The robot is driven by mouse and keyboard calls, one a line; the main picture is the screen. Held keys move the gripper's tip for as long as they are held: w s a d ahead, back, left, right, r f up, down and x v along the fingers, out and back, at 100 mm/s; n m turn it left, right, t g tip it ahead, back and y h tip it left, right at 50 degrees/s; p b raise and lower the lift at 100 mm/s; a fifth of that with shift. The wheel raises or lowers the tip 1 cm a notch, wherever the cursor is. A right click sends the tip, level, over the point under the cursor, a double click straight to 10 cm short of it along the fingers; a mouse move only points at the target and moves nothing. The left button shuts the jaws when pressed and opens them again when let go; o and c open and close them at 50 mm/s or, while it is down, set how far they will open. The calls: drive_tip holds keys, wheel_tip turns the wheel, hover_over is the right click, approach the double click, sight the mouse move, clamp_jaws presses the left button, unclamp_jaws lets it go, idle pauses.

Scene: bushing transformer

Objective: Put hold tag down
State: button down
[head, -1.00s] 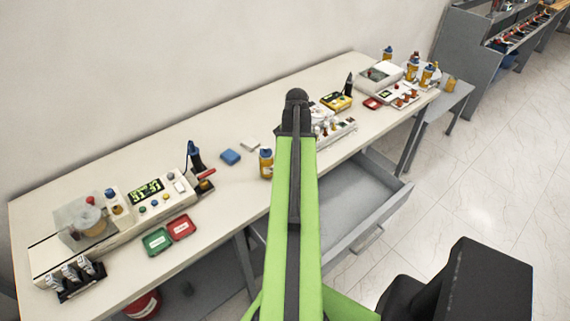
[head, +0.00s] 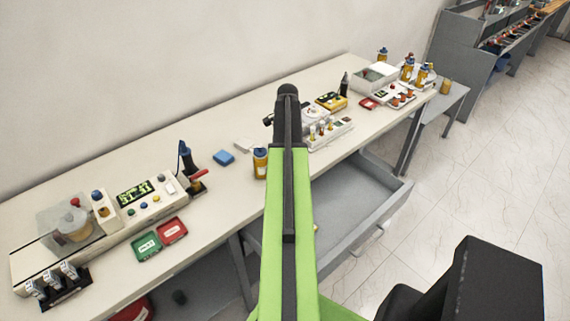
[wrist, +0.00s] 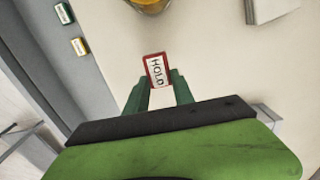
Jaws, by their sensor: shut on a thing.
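The hold tag (wrist: 157,70) is a small white card with a red border and the word HOLD. It shows in the wrist view, upright between the green fingers of my gripper (wrist: 158,88), which is shut on it. Behind the tag is the pale bench top (wrist: 205,60). I cannot tell how high above the bench it is. In the head view my arm reaches over the bench (head: 100,160) and hides the tag and the fingertips.
An orange bottle (wrist: 150,4) and a white block (wrist: 270,9) are near the tag. Two small tags, one green-edged (wrist: 64,13) and one yellow-edged (wrist: 80,46), lie in the grey open drawer (head: 345,200). Green (head: 147,246) and red (head: 172,231) trays stand left.

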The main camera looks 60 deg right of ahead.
drive_tip(key=shift+w+f, duration=0.1)
drive_tip(key=shift+w, duration=0.2)
wheel_tip(320, 180, down, 4)
drive_tip(key=b, duration=0.4)
drive_tip(key=shift+f, duration=0.2)
drive_tip(key=shift+r, duration=0.25)
drive_tip(key=shift+f, duration=0.25)
drive_tip(key=c, duration=1.1)
unclamp_jaws()
drive_tip(key=shift+r, duration=0.1)
drive_tip(key=shift+o, duration=0.2)
wheel_tip(320, 180, up, 13)
drive_tip(key=p, duration=1.2)
drive_tip(key=shift+f, duration=0.3)
